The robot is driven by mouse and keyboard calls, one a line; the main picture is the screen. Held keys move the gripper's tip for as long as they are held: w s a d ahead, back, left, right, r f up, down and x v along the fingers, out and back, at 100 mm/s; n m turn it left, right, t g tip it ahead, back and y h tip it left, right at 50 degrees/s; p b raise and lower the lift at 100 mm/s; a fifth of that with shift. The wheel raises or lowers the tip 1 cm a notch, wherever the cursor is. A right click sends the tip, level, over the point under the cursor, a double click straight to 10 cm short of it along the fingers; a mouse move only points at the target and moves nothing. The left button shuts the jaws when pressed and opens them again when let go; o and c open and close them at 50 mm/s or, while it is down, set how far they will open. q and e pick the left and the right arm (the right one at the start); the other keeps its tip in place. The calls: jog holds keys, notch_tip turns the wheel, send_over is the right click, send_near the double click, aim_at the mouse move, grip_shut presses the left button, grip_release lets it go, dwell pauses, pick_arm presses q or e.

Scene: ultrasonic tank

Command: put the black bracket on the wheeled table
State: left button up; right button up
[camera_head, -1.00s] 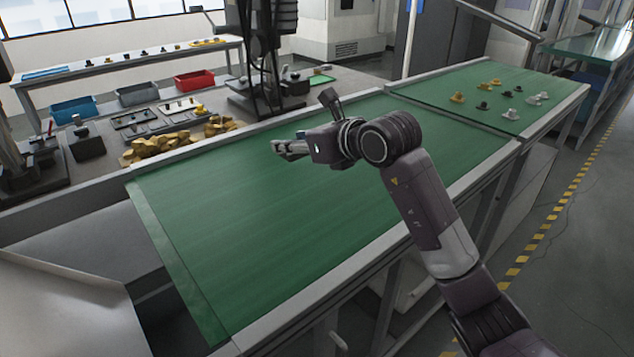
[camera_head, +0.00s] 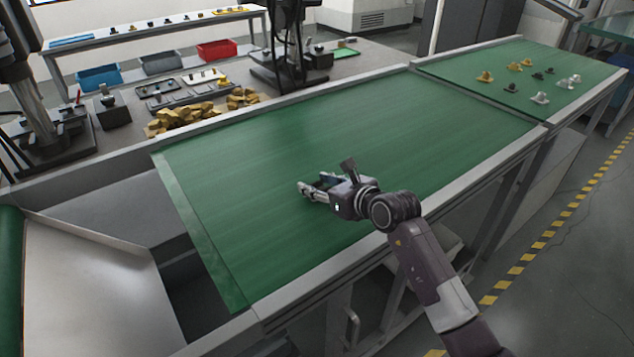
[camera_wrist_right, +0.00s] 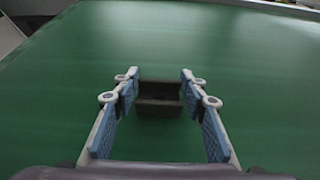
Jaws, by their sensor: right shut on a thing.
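My right gripper (camera_head: 312,188) is over the green belt, with its fingers pointing left. In the right wrist view, the black bracket (camera_wrist_right: 160,98) is a dark angled piece between the far ends of the blue-padded fingers (camera_wrist_right: 160,95). The gripper is shut on it, and the green belt shows beneath and around it. The bracket is hard to make out in the head view. A grey metal tabletop (camera_head: 90,290) is at the lower left, apart from the belt; whether it has wheels cannot be seen. My left gripper is not in view.
The long green belt (camera_head: 300,130) is bare around my right arm. Several small yellow, black and white parts (camera_head: 540,97) lie on its far right section. Yellow pieces (camera_head: 190,115), shallow trays and a machine stand behind it. A dark gap separates belt and metal tabletop.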

jog(key=o, duration=0.9)
jog(key=shift+f, duration=0.1)
jog(key=o, duration=0.5)
jog(key=shift+c, duration=0.2)
jog(key=shift+r, duration=0.2)
jog(key=b+v, duration=0.1)
jog(key=v, duration=1.1)
jog(key=shift+s+d+f+b, duration=0.1)
jog(key=shift+f+b, duration=0.05)
jog(key=shift+b, duration=0.15)
